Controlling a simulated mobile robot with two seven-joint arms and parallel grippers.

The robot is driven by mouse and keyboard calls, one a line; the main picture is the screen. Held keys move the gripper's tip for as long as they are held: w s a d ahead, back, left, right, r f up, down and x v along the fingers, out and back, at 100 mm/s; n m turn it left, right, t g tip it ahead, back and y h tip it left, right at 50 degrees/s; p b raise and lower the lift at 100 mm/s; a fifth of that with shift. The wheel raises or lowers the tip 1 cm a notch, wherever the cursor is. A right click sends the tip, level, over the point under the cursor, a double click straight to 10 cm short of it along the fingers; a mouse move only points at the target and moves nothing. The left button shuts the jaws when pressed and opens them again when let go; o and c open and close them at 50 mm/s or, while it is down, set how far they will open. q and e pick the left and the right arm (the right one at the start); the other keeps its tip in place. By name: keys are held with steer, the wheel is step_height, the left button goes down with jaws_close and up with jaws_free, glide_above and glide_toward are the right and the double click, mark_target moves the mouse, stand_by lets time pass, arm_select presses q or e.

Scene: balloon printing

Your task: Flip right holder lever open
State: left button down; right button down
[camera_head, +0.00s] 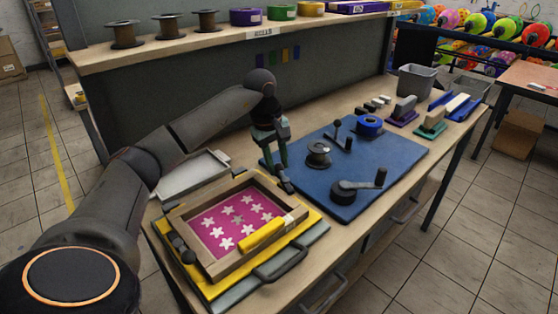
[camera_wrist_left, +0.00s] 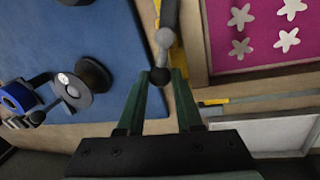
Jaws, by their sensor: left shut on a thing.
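The right holder lever (camera_head: 286,184) stands at the right far corner of the printing frame, between it and the blue mat. In the left wrist view it is a grey and black lever (camera_wrist_left: 165,40) with a round black knob (camera_wrist_left: 160,76). My left gripper (camera_head: 277,162) reaches down onto it; its green fingers (camera_wrist_left: 161,88) are shut on the knob. The wooden printing frame (camera_head: 185,222) holds a magenta screen with white stars (camera_head: 238,219). The lever's exact tilt is hard to tell. My right gripper is out of view.
A yellow-handled squeegee (camera_head: 262,235) lies on the frame. A pale tray (camera_head: 193,175) is behind it. A shelf with spools runs above.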

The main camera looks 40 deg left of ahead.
arm_select(q)
steer(key=shift+s+a+r+n+p, duration=0.1)
steer(key=shift+s+n+p, duration=0.2)
steer(key=shift+n, duration=0.4)
steer(key=shift+s+n, duration=0.25)
steer(key=shift+n, duration=0.35)
steer(key=shift+s+a+n+y+p, duration=0.1)
steer(key=shift+s+n+y+p, duration=0.15)
steer(key=shift+n, duration=0.25)
steer(key=shift+s+n+y+p, duration=0.15)
steer(key=shift+n+p, duration=0.15)
steer(key=shift+n, duration=0.2)
steer(key=c, duration=0.6)
jaws_free()
